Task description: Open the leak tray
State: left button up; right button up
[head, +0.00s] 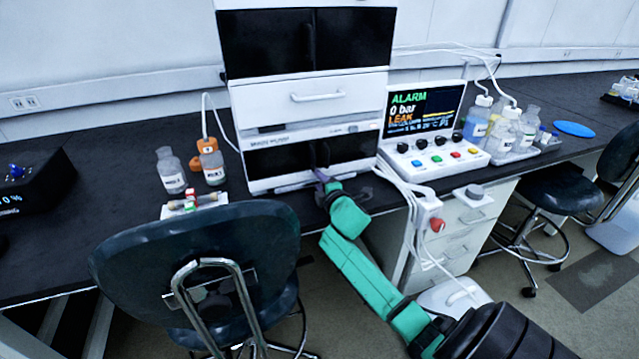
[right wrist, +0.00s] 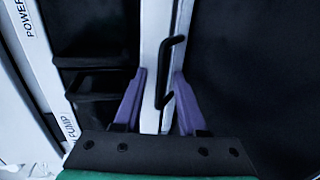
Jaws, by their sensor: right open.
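The leak tray appears to be the thin white strip (head: 278,184) at the base of the instrument stack, below the lower dark-fronted module (head: 280,158). In the right wrist view the white strip (right wrist: 152,40) carries a black bar handle (right wrist: 167,70). My right gripper (head: 320,177) is at the front of the stack base. Its purple fingers (right wrist: 160,76) are open, one on each side of the handle; I cannot tell whether either touches it. The strip looks flush with the stack. My left gripper is not in view.
A control box (head: 435,125) with a screen reading ALARM, 0 bar, LEAK stands right of the stack. Bottles (head: 171,172) and a small rack (head: 195,205) stand left. A chair (head: 195,255) fills the front left. Cables hang over the bench edge right of my gripper.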

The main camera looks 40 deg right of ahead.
grip_shut()
dwell(1.3)
